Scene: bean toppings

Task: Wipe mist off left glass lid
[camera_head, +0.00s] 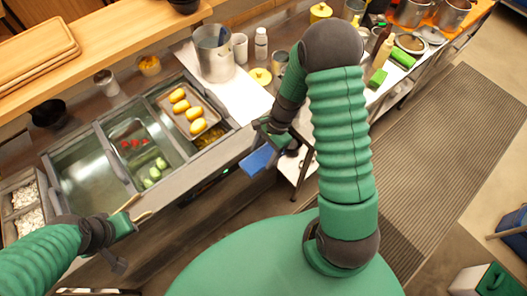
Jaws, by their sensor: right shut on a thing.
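The left glass lid (82,172) covers the left large compartment of the counter. It looks pale greenish and hazy, and I cannot tell how much of that is mist. A second glass lid (128,128) lies to its right, with red and green pieces showing beneath. My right gripper (266,143) is shut on a blue cloth (256,161), which hangs in front of the counter's right end, apart from the left lid. My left gripper (122,242) is near the counter's front edge below the left lid. Its fingers are too unclear to tell whether they are open.
A tray (211,113) with several yellow oval items sits over the right compartment. White-filled bins (26,194) are at the far left. A metal pot (214,62) and cups stand behind. A dark bowl (48,113) stands behind the left lid. Bottles and pots crowd the right-hand counter.

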